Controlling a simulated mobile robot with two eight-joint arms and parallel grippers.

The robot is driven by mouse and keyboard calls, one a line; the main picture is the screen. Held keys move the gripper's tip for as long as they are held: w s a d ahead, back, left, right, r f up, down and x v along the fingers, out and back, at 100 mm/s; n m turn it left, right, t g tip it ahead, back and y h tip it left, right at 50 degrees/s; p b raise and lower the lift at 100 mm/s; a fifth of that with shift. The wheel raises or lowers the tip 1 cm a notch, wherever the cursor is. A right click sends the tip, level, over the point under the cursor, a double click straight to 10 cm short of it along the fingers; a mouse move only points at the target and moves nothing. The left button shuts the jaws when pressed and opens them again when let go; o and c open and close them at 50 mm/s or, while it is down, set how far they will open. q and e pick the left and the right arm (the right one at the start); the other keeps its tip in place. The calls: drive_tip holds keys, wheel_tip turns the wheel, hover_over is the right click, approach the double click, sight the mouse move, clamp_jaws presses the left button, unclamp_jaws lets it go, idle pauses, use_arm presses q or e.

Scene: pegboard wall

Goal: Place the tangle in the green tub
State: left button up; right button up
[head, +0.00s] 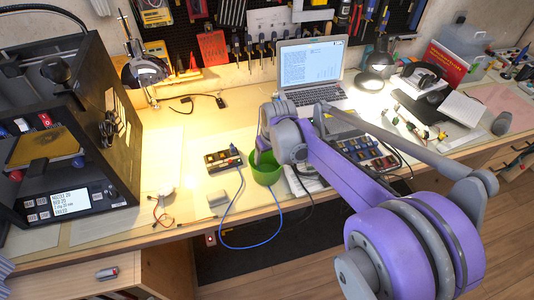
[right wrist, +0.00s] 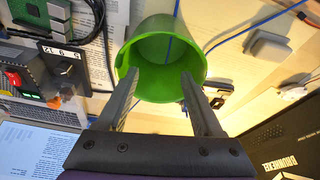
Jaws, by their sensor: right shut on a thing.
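The green tub (head: 267,174) stands near the front edge of the worktable. In the right wrist view its open mouth (right wrist: 160,88) faces me. A blue cable (head: 222,226), the only loose loop that looks like the tangle, hangs over the table edge and runs back up to the tub. In the right wrist view it crosses the tub's green wall. My right gripper (right wrist: 160,72) is over the tub's mouth, its fingers apart. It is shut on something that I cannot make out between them. My left gripper is not in view.
A small box with knobs (head: 222,158) stands left of the tub, and a switch panel (head: 365,150) is at its right. The laptop (head: 311,65) is behind. A black printer-like machine (head: 70,130) fills the left side. Bare table (head: 190,150) lies between.

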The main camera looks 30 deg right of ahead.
sight(267, 159)
drive_tip(key=shift+f, duration=0.1)
drive_tip(key=o, duration=1.3)
wheel_tip(267, 159, up, 7)
drive_tip(key=p, duration=0.5)
drive_tip(key=shift+w, duration=0.1)
